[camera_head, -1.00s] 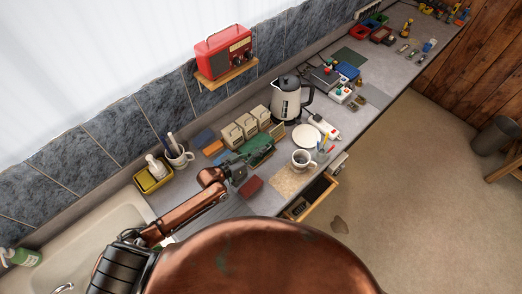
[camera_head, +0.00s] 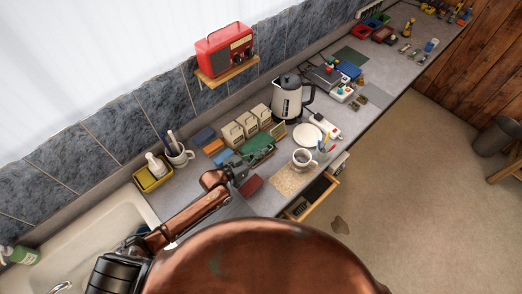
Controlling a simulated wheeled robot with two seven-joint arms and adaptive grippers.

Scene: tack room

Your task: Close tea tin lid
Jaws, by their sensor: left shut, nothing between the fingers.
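A dark green item (camera_head: 257,148), which looks like the tea tin, sits on the counter in front of a row of beige boxes. Its lid is too small to make out, and I cannot tell how far open it stands. My left gripper (camera_head: 252,164) is shut and empty, low over the counter at the near side of the green item. I cannot tell whether its fingertips touch it. My right gripper is not in view.
Beige boxes (camera_head: 233,134) stand behind the green item, with a kettle (camera_head: 287,101) to the right. A white mug (camera_head: 302,159) stands on a tan mat, beside a plate (camera_head: 307,135). An open drawer (camera_head: 312,198) juts from the counter front. A dark red block (camera_head: 250,187) lies near the gripper.

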